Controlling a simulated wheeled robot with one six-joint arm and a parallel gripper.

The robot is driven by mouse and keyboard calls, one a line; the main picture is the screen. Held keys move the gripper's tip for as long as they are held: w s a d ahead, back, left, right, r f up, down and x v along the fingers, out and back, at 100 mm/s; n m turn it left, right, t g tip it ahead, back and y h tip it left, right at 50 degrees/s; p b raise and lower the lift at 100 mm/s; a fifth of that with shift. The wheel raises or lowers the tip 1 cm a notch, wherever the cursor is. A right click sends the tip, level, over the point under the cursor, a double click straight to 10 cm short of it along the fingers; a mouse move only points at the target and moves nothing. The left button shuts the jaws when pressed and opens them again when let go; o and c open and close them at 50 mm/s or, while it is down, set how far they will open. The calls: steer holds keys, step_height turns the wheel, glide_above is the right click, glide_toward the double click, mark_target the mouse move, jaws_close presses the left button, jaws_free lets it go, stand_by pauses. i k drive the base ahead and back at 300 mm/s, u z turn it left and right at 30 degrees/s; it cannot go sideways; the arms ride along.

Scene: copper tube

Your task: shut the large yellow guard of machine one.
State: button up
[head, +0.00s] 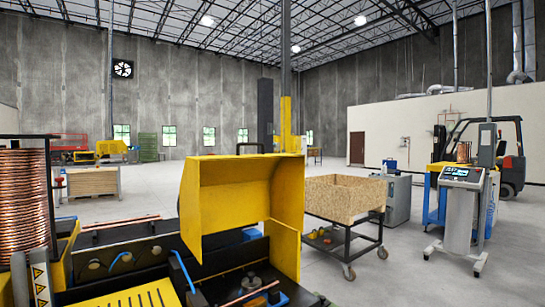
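The large yellow guard (222,190) stands raised at the middle of the head view, above the right part of a black machine bed (135,250). Its hollow inner side partly shows, and the bed under it is uncovered. Under and in front of it, a short copper tube (248,294) and blue parts show on the bed. The guard's hinge cannot be made out. My gripper is not in view.
A copper coil (22,205) stands at the left edge. A wheeled cart with a wooden box (343,198) stands right of the guard. A control console (462,205) and a forklift (508,160) are farther right.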

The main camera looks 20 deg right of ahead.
mark_target(217, 193)
steer(key=z, duration=0.7)
steer(key=i, duration=0.6)
